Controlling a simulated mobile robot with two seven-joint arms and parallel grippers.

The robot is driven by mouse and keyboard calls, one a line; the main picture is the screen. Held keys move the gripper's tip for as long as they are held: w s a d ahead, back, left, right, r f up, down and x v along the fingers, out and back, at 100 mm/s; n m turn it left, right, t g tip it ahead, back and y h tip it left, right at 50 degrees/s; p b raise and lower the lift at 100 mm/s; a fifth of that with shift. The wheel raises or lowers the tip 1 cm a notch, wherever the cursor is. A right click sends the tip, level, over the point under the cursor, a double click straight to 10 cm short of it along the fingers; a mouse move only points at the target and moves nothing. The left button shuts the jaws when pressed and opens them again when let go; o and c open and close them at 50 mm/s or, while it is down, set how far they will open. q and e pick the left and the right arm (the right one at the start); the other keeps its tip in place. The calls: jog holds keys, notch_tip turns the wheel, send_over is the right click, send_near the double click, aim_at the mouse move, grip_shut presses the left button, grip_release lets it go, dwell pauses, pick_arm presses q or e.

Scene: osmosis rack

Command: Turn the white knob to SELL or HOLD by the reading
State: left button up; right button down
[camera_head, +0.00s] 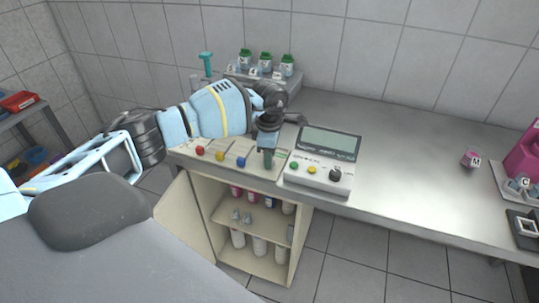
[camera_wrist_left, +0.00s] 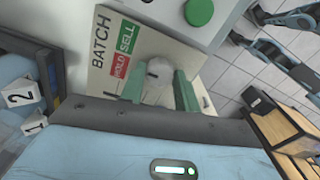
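The white knob (camera_wrist_left: 158,70) sits on a pale panel (camera_wrist_left: 100,72) in the left wrist view. The panel carries the word BATCH, a red HOLD label (camera_wrist_left: 120,65) and a green SELL label (camera_wrist_left: 126,38). My left gripper (camera_wrist_left: 160,85) has its green fingers on either side of the knob; whether both touch it I cannot tell. In the head view my left gripper (camera_head: 268,156) points down at the right end of this panel and hides the knob. The meter box (camera_head: 318,176) stands just right of it; its dark display (camera_head: 330,142) is too small to read. My right gripper is not visible.
Red (camera_head: 200,150), yellow (camera_head: 220,156) and blue (camera_head: 241,161) knobs stand along the panel, left of my gripper. Green-capped jars (camera_head: 265,58) stand behind my arm. An open cabinet (camera_head: 255,222) is below. The bench (camera_head: 410,165) right of the meter is mostly clear.

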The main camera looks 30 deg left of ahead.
pick_arm(q)
jog(key=c, duration=0.5)
jog(key=shift+o, duration=0.2)
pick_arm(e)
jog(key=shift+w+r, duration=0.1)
pick_arm(q)
jog(key=n+p, duration=0.1)
jog(key=n, duration=0.3)
jog(key=shift+r, duration=0.15)
jog(key=shift+n+p, duration=0.45)
jog(key=shift+n, duration=0.75)
jog(key=shift+n+p, duration=0.3)
jog(key=shift+n, duration=1)
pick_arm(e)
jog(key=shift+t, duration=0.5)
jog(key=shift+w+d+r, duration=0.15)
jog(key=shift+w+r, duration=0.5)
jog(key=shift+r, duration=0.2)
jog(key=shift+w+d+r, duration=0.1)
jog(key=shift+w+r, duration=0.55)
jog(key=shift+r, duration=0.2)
pick_arm(q)
jog(key=shift+w, duration=0.1)
jog(key=o, duration=1)
jog(key=shift+c, duration=0.2)
